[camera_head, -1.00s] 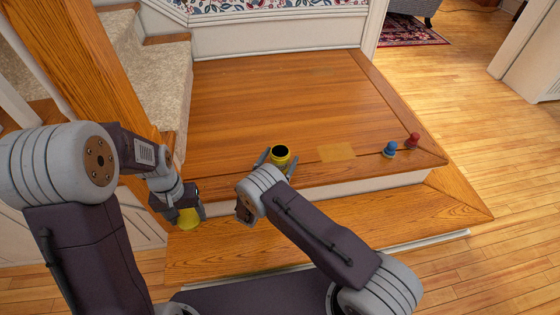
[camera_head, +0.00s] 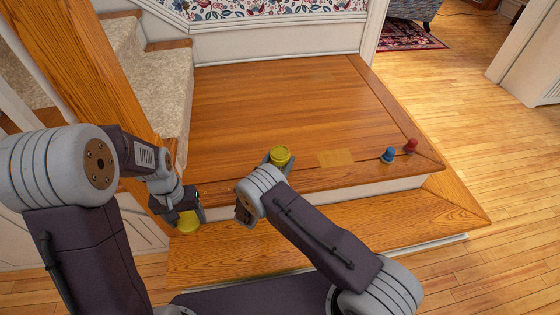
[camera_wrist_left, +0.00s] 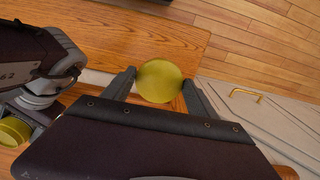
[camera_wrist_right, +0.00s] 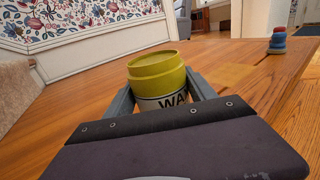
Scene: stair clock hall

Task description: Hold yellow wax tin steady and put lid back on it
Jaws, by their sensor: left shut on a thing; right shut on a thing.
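The yellow wax tin (camera_head: 280,153) stands upright near the front edge of the upper wooden landing. My right gripper (camera_head: 278,163) is shut around its sides. In the right wrist view the tin (camera_wrist_right: 160,68) shows a yellow top and part of a black-on-white label. My left gripper (camera_head: 187,212) is shut on a round yellow lid (camera_head: 188,225), left of the tin and in front of the landing. The lid (camera_wrist_left: 160,82) lies flat between the fingers in the left wrist view, apart from the tin.
A blue peg-like piece (camera_head: 388,155) and a red one (camera_head: 410,146) stand on the landing to the right. A pale tan patch (camera_head: 336,158) lies between them and the tin. Carpeted stairs (camera_head: 160,85) rise at the left. The landing behind the tin is clear.

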